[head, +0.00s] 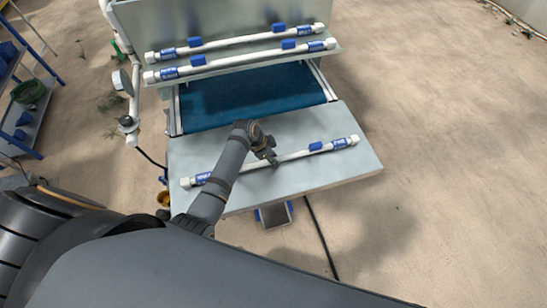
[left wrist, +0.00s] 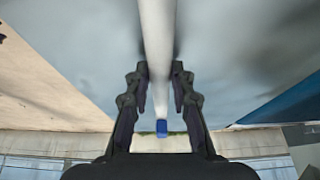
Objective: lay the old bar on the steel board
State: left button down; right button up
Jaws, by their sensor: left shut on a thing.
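A long white bar (head: 294,156) with blue sleeves, a blue block and white end caps lies slantwise over the pale steel board (head: 318,178). It is on the board or very close above it; I cannot tell which. I take it to be the old bar. My left gripper (head: 273,161) is shut on it near its middle, from above. In the left wrist view the bar (left wrist: 156,45) runs between the two fingers of the left gripper (left wrist: 158,75), with the blue block beyond them. My right gripper is not in view.
Behind the board is a dark blue belt (head: 250,96). Beyond it, two similar bars, a nearer one (head: 240,61) and a farther one (head: 240,41), rest on the machine. A blue rack (head: 20,105) stands far left. The sandy floor at right is open.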

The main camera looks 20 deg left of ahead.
pick_arm(q)
jog(key=c, duration=1.1)
grip_release()
jog(key=shift+c, duration=0.2)
jog(key=shift+a+r, duration=0.1)
jog(key=shift+r, duration=0.15)
jog(key=v, duration=1.1)
jog(key=shift+r+b, duration=0.3)
jog(key=shift+b, duration=0.05)
jog(key=shift+s, duration=0.1)
jog(key=shift+f, duration=0.1)
